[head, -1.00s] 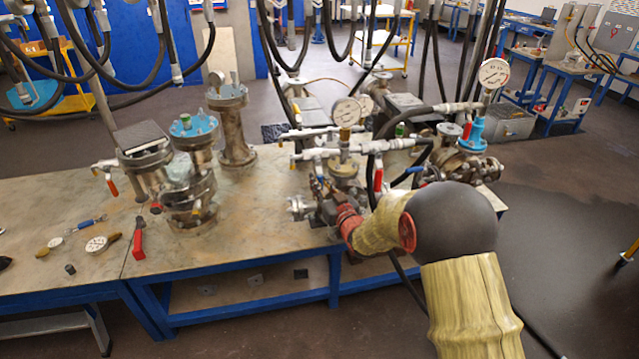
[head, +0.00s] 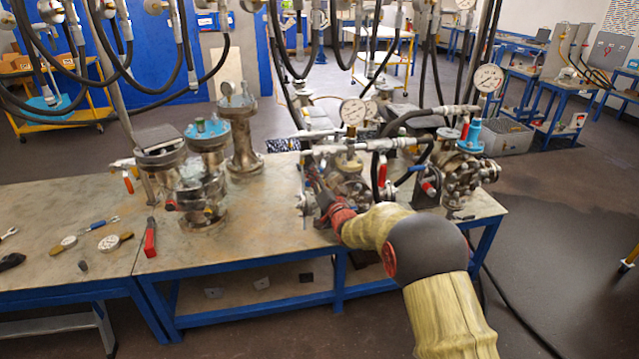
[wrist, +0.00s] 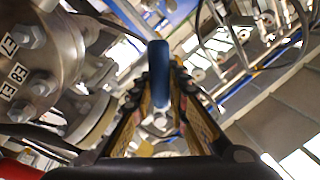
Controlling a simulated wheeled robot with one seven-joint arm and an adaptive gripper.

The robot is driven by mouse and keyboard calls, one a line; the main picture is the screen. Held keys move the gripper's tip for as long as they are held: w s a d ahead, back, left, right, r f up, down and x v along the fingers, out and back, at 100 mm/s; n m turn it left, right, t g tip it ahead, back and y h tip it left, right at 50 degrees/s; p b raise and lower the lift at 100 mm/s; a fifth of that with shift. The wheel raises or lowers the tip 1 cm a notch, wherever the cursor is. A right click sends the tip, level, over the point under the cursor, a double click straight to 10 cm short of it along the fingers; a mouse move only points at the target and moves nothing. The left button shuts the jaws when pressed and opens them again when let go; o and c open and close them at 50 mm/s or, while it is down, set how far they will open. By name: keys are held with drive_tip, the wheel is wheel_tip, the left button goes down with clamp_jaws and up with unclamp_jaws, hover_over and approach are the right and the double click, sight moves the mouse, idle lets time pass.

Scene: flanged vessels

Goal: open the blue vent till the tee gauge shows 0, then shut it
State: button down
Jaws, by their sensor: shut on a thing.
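My gripper (head: 316,186) reaches in at the left side of the right-hand vessel group on the bench. In the wrist view its two yellow-and-black fingers are closed around a blue lever handle (wrist: 159,62), taken as the blue vent. The handle stands up between the fingertips; its valve body is hidden. In the head view I cannot make out this handle. One round white gauge (head: 352,111) stands over the pipe tee above the gripper. Another gauge (head: 488,78) stands higher at the right, above a blue fitting. Both needles are too small to read.
A flanged vessel (wrist: 40,60) is close on the left in the wrist view. Black hoses (head: 430,113) and a red lever (head: 382,172) crowd the space right of my gripper. Tools lie on the left bench (head: 60,290). The bench front (head: 250,240) is clear.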

drive_tip(key=m, duration=0.1)
drive_tip(key=a+r+m+b, duration=0.1)
drive_tip(key=m, duration=0.1)
drive_tip(key=shift+s+a+t, duration=0.1)
drive_tip(key=shift+s+t, duration=0.1)
drive_tip(key=shift+t, duration=0.1)
drive_tip(key=m, duration=0.1)
drive_tip(key=r+m+h+b, duration=0.1)
drive_tip(key=m, duration=0.1)
drive_tip(key=shift+s+a+r, duration=0.1)
drive_tip(key=shift+a, duration=0.25)
drive_tip(key=m+b, duration=0.1)
drive_tip(key=r+m+t+h, duration=0.1)
drive_tip(key=m, duration=0.1)
drive_tip(key=shift+a+r+b, duration=0.15)
drive_tip(key=shift+b, duration=0.2)
drive_tip(key=shift+r+m+h+b, duration=0.15)
drive_tip(key=shift+r+m+b, duration=0.2)
drive_tip(key=shift+m, duration=0.45)
drive_tip(key=shift+r+m+h+b, duration=0.15)
drive_tip(key=shift+r+m+b, duration=0.15)
drive_tip(key=shift+m, duration=0.5)
drive_tip(key=shift+r, duration=0.15)
drive_tip(key=c, duration=1.7)
unclamp_jaws()
drive_tip(key=shift+c, duration=0.2)
drive_tip(key=shift+s, duration=0.1)
drive_tip(key=v, duration=1.2)
drive_tip(key=shift+a, duration=0.1)
